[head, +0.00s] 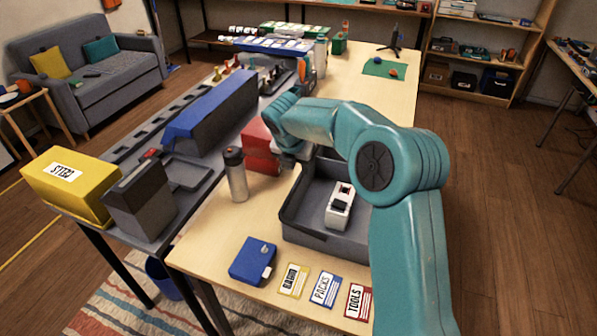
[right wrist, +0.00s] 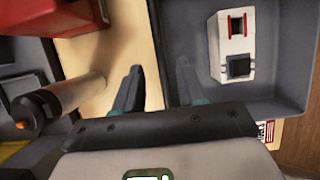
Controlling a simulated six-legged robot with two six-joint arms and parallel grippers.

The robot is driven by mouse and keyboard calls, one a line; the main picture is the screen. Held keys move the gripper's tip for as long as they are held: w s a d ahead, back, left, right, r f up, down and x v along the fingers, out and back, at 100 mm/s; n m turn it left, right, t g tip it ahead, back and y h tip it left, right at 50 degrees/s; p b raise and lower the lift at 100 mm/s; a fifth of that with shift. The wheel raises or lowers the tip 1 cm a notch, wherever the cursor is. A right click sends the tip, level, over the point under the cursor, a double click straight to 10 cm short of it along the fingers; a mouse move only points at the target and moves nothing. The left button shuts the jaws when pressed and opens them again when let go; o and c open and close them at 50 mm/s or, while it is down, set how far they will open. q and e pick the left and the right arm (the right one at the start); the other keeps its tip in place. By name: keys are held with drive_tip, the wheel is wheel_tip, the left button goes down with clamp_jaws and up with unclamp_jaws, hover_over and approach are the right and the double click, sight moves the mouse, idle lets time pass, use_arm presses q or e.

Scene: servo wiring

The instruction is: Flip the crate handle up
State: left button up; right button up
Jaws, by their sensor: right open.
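The open grey crate (head: 325,233) stands on the wooden table, partly hidden by my right arm. It also shows at the right of the right wrist view (right wrist: 283,60). I cannot pick out its handle clearly in either view. A white block with dark parts (head: 341,205) lies inside the crate. My right gripper (head: 287,163) is at the crate's far left corner. In the right wrist view its two fingers (right wrist: 160,88) are apart with nothing held. The left finger shows over bare table and the right one over the crate's side wall. My left gripper is not in view.
A red box (head: 261,147) and a grey bottle (head: 236,176) stand close left of the crate. A blue box (head: 253,261) and several labelled cards (head: 324,289) lie in front. Beyond my arm the table is clear up to a green mat (head: 384,69).

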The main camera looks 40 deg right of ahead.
sight(301, 174)
drive_tip(key=x, duration=0.5)
drive_tip(key=shift+w, duration=0.1)
drive_tip(key=shift+d+r, duration=0.1)
drive_tip(key=c, duration=0.7)
clamp_jaws()
